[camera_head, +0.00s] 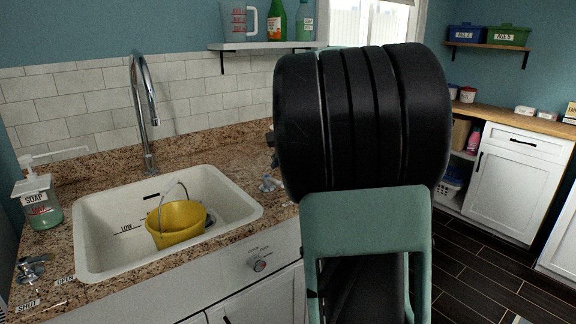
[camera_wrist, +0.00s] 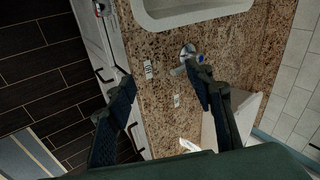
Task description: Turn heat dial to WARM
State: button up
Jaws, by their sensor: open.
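The heat dial (camera_head: 259,265) is a small round grey knob on the white front panel below the sink, at the right. Small lettering surrounds it, too small to read, so its setting cannot be told. In the wrist view a small knob with a red mark (camera_wrist: 100,9), apparently the dial, shows at the top left edge. My gripper (camera_wrist: 162,75) is open and empty, its two dark fingers spread over the granite counter, apart from the dial. In the head view my own dark arm hides the gripper.
The white sink (camera_head: 100,255) holds a yellow bucket (camera_head: 176,222). A tap handle (camera_wrist: 187,54) is close to my right finger in the wrist view. A soap dispenser (camera_head: 40,202) stands at the left. Cabinet handles line the front, with dark open floor (camera_head: 490,265) at the right.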

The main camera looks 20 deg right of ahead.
jog(key=shift+a+r, duration=0.25)
jog(key=shift+r, duration=0.25)
jog(key=shift+a+r, duration=0.25)
jog(key=shift+r, duration=0.25)
